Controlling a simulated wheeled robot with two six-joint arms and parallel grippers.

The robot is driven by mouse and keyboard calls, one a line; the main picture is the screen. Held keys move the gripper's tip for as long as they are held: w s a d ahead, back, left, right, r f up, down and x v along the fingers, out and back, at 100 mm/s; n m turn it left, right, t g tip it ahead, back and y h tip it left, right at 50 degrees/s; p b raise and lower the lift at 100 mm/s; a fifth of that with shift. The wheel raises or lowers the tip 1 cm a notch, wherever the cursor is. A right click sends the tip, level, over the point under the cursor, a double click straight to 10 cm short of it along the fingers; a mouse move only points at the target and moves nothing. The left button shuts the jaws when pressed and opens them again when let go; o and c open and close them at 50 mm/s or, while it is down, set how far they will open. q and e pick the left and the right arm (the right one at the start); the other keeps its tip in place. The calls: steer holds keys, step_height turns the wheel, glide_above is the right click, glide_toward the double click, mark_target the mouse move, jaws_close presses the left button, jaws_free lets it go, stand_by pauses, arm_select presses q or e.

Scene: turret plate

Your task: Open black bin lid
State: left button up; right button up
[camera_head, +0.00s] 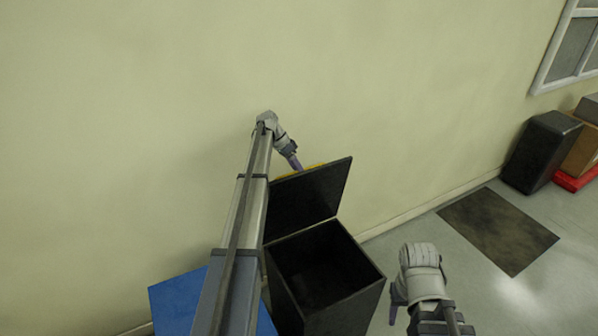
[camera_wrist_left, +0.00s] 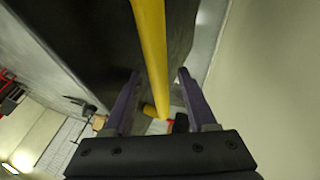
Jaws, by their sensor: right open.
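The black bin (camera_head: 352,308) stands against the wall with its dark interior showing. Its lid (camera_head: 308,197) is raised, tilted up toward the wall. A yellow strip (camera_head: 316,167) runs along the lid's top edge; it also shows as a yellow bar in the left wrist view (camera_wrist_left: 150,50). My left gripper (camera_head: 297,165) is at that top edge, by the wall. In the left wrist view its fingers (camera_wrist_left: 158,95) are apart, with the bar running between them; contact cannot be told. My right gripper (camera_head: 399,307) is open and empty, to the right of the bin.
A blue box (camera_head: 175,302) is left of the bin, partly behind my left arm. A dark mat (camera_head: 498,231) lies on the floor at right. A closed black container (camera_head: 540,152), a brown box (camera_head: 583,150) and a red item (camera_head: 577,181) stand at far right.

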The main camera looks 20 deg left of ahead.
arm_select(q)
steer(key=w+p+v, duration=0.1)
steer(key=p+v, duration=0.5)
steer(key=v, duration=0.1)
steer(key=shift+s+a+r+p, duration=0.2)
steer(key=shift+s+r+p, duration=0.2)
steer(key=shift+s, duration=0.15)
steer(key=shift+f, duration=0.1)
